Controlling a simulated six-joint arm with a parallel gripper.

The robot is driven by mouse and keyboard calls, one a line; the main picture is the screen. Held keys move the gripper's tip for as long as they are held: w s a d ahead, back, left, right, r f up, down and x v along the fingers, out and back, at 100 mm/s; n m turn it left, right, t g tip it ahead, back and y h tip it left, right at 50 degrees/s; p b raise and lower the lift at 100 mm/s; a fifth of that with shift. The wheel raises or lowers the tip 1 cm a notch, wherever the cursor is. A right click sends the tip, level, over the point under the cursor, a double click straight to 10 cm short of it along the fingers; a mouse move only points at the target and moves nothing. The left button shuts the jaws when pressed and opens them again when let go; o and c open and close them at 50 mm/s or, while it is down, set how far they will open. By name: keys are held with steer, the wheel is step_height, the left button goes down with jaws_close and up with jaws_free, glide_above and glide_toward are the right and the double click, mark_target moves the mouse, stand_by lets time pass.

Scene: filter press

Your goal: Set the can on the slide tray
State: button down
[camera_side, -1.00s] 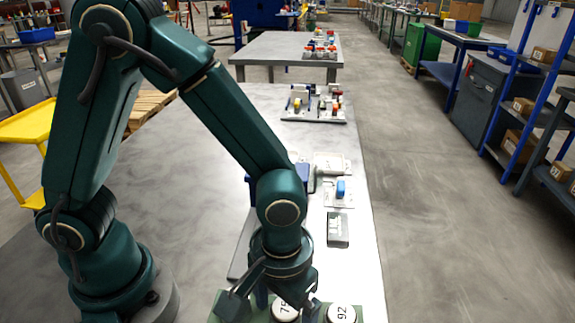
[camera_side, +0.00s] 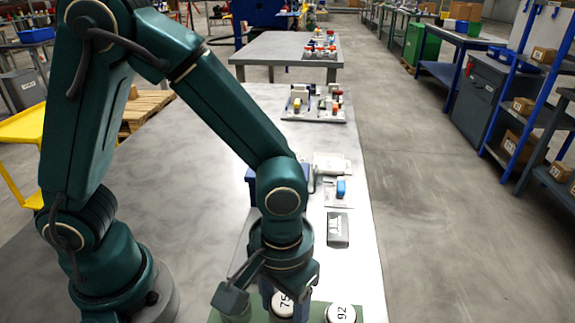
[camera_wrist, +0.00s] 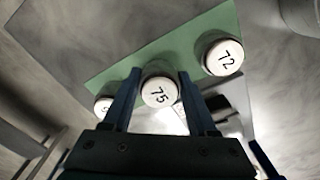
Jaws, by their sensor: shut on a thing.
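My gripper (camera_wrist: 158,76) is shut on the white-topped can marked 75 (camera_wrist: 159,93), with one blue finger on each side of it. The can's top also shows in the side view (camera_side: 283,303); its base is hidden. A second can (camera_wrist: 223,57) stands to its right on a green mat (camera_wrist: 150,60). Its number looks like 92 in the side view (camera_side: 341,314) and 72 in the wrist view. A third white top (camera_wrist: 102,106) shows partly at left, behind a finger. A blue fixture (camera_side: 268,184) stands partly behind my wrist; I cannot make out the slide tray for certain.
A dark flat box (camera_side: 338,230), a small blue piece (camera_side: 341,187) on a pale plate and a pale block (camera_side: 331,163) lie along the bench's right side. A tray (camera_side: 313,117) of small parts sits farther back. The bench left of the fixture is clear.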

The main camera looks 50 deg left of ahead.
step_height(320, 180, up, 3)
steer(key=shift+f, duration=0.15)
steer(key=w+a+r+n, duration=0.2)
steer(key=a+r+n, duration=0.2)
steer(key=a, duration=0.8)
steer(key=w+a+r+n, duration=0.1)
steer(key=a+r+n, duration=0.4)
steer(key=a, duration=0.8)
steer(key=w+d+f, duration=0.1)
steer(key=d+f, duration=0.1)
steer(key=d, duration=0.1)
steer(key=w+d+f, duration=0.2)
steer(key=d+f, duration=0.1)
steer(key=w+d+f, duration=0.2)
steer(key=d, duration=0.2)
steer(key=shift+w+f, duration=0.2)
steer(key=shift+w, duration=0.05)
steer(key=shift+d+f, duration=0.1)
steer(key=shift+f, duration=1.9)
steer(key=shift+f, duration=0.2)
steer(key=shift+c, duration=1)
jaws_free()
